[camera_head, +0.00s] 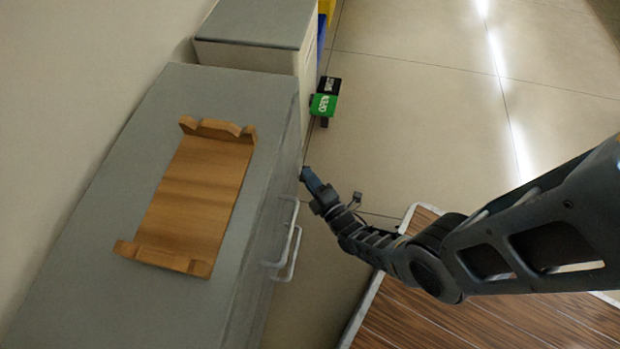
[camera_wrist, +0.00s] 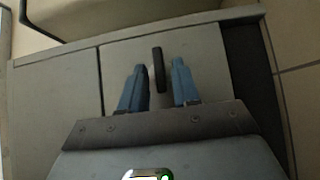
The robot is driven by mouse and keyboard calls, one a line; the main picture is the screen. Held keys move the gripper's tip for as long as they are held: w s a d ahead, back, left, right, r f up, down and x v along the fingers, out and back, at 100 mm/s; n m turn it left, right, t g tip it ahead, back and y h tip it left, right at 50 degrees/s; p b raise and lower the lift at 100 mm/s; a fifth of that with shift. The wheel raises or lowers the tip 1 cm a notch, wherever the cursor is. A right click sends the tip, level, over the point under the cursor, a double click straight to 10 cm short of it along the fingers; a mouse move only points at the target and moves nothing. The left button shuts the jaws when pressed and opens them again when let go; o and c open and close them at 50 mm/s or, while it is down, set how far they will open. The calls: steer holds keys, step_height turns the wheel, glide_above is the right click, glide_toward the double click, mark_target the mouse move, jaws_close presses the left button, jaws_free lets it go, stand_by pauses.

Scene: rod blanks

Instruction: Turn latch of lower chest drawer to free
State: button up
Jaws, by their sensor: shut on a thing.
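The grey chest (camera_head: 275,120) stands at the left in the head view, with its front facing right. Two pale bar handles (camera_head: 291,238) stick out from that front. My gripper (camera_head: 304,172) is at the chest's front, beyond the handles. In the wrist view, my blue fingers (camera_wrist: 158,85) stand on either side of a dark upright latch (camera_wrist: 158,62) on a grey front panel (camera_wrist: 210,50). My gripper is shut on the latch. The latch is hidden in the head view, and I cannot tell which drawer it belongs to.
A wooden tray (camera_head: 200,185) lies on the chest top. A wood-topped surface (camera_head: 430,325) lies at the lower right. Floor (camera_head: 420,120) is open to the right.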

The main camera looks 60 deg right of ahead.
steer(key=shift+r, duration=0.15)
steer(key=shift+r+m+g+p, duration=0.2)
steer(key=shift+m+g+p, duration=0.3)
steer(key=shift+p, duration=0.35)
jaws_close()
steer(key=shift+w+d+r+m+g+y+p, duration=0.1)
steer(key=shift+r+m+g+y+p, duration=0.05)
steer(key=shift+m+g+y+p, duration=0.8)
steer(key=shift+w+d+r+m+g+y+p, duration=0.1)
steer(key=shift+r+m+g+y+p, duration=0.05)
steer(key=shift+m+g+y+p, duration=0.8)
steer(key=shift+y, duration=0.5)
steer(key=shift+d+r+m+g+y+p, duration=0.1)
steer(key=shift+m+g+y+p, duration=0.15)
steer(key=shift+m+g+y, duration=0.35)
steer(key=shift+d+r+m+g+y+p, duration=0.1)
steer(key=shift+m+g+y+p, duration=0.15)
steer(key=shift+m+y, duration=0.5)
steer(key=shift+w+d+m+g+y+b, duration=0.1)
steer(key=shift+m+g+y+b, duration=0.3)
steer(key=shift+y, duration=0.4)
steer(key=shift+w+d+m+g+y+b, duration=0.1)
steer(key=shift+m+g+y+b, duration=0.2)
steer(key=shift+y, duration=0.45)
